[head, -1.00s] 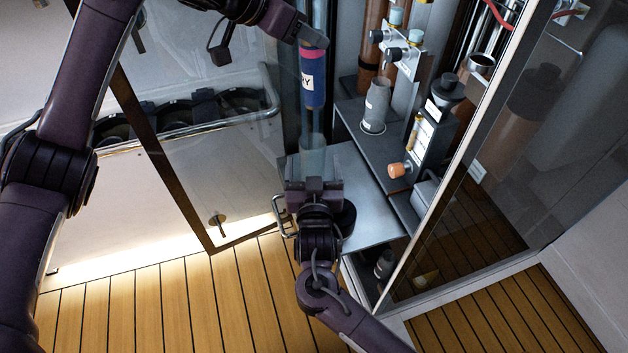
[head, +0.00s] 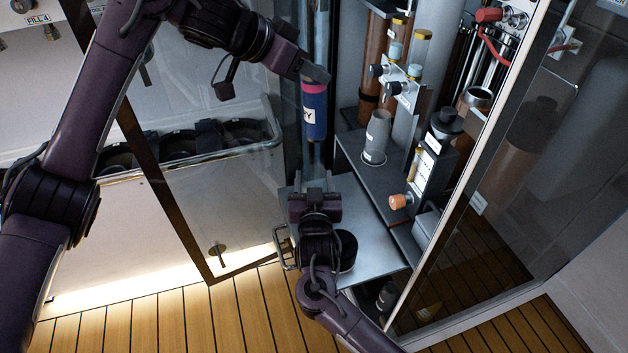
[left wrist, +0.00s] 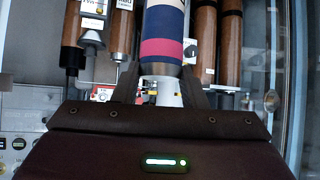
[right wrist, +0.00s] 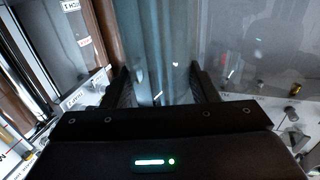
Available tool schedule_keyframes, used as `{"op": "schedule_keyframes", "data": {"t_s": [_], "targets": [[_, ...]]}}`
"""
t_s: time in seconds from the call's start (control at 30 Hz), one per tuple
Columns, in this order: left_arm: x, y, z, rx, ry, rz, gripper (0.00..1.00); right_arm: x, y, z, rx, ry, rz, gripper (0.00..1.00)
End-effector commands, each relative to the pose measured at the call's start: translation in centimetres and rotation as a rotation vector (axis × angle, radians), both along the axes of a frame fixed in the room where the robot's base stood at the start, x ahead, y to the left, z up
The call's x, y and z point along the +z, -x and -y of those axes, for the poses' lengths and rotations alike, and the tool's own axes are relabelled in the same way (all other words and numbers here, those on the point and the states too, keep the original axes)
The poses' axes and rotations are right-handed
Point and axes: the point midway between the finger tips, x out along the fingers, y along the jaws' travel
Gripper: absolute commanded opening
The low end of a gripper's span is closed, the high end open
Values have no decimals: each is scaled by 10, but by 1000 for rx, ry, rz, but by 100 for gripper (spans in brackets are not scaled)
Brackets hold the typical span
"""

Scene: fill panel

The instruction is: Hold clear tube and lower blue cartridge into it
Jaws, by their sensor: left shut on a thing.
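The blue cartridge (head: 315,112), with a pink band and a white label, stands about upright in the head view. My left gripper (head: 317,74) is shut on its upper end; the cartridge (left wrist: 163,40) also shows between the fingers in the left wrist view. The clear tube (head: 314,158) stands directly below it. My right gripper (head: 315,194) is at the tube's lower part, low in the head view. In the right wrist view the tube (right wrist: 163,45) fills the space between the fingers. Whether the cartridge's lower end is inside the tube's mouth cannot be told.
A grey metal plate (head: 375,240) lies beside my right gripper. Glass doors (head: 480,190) flank the cabinet opening.

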Motion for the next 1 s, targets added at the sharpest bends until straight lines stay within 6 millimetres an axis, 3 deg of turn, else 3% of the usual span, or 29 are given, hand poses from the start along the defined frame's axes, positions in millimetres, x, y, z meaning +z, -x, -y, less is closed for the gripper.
{"op": "schedule_keyframes", "data": {"t_s": [0.1,0.2,0.5,1.0], "targets": [[1,0,0,0,2,1,0,0,0,0,0,0,0,32],[-5,0,0,-2,-5,0,0,0,0,0,0,0,0,31],[-59,-1,0,-38,-36,-19,0,0,0,0,0,0,0,31],[-87,-1,1,-42,-37,-20,0,0,0,0,0,1,-1,31]]}}
